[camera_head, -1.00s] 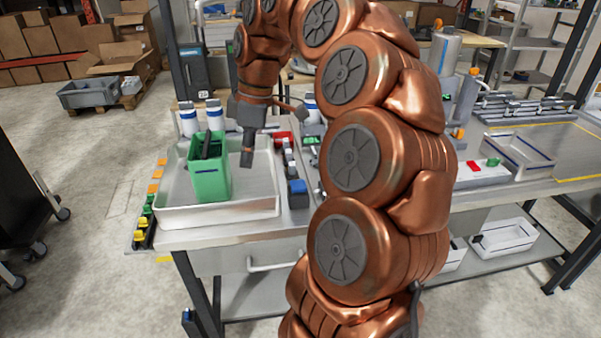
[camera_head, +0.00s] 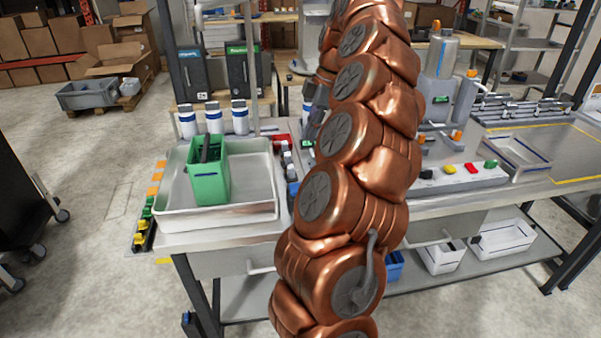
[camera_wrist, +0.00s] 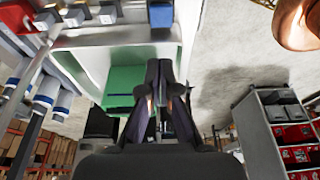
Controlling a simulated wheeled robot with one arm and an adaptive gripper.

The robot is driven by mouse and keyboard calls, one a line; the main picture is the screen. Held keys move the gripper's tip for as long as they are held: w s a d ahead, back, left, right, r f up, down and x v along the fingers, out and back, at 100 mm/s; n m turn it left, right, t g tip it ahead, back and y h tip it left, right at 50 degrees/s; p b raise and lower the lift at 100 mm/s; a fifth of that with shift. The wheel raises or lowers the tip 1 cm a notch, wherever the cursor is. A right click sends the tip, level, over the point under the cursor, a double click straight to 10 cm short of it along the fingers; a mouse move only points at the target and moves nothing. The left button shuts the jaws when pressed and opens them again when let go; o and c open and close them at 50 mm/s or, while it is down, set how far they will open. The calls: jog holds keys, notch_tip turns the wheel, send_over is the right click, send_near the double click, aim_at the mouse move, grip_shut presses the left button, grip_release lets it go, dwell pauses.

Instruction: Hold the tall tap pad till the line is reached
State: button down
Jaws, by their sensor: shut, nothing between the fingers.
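A green open-topped container (camera_head: 208,180) stands upright in the metal tray (camera_head: 250,211). It has a dark line across its side and a black piece at its mouth; its level inside is not visible. A tall grey cylinder (camera_head: 443,55) stands on the bench at the right, beside a grey block (camera_head: 465,177) with black, yellow, red and green pads. I cannot tell which pad is the tall tap's. My gripper (camera_wrist: 160,75) is shut and empty in the wrist view, overlapping the green container (camera_wrist: 122,85) there. In the head view my arm hides it.
Three white bottles with blue bands (camera_head: 214,120) stand behind the tray. Colored switches (camera_head: 143,225) line the tray's left edge. A shallow grey bin (camera_head: 516,155) sits at the right of the bench. A drawer cabinet with red bins (camera_wrist: 285,130) shows in the wrist view.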

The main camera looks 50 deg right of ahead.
jog(key=shift+f, duration=0.1)
jog(key=p, duration=0.3)
send_over(296, 187)
jog(key=f, duration=1.1)
jog(key=shift+s+d+f, duration=0.15)
jog(key=shift+s+d, duration=0.15)
jog(key=shift+d, duration=0.1)
jog(key=shift+f+p, duration=0.5)
jog(key=shift+f, duration=0.55)
jog(key=shift+f, duration=0.1)
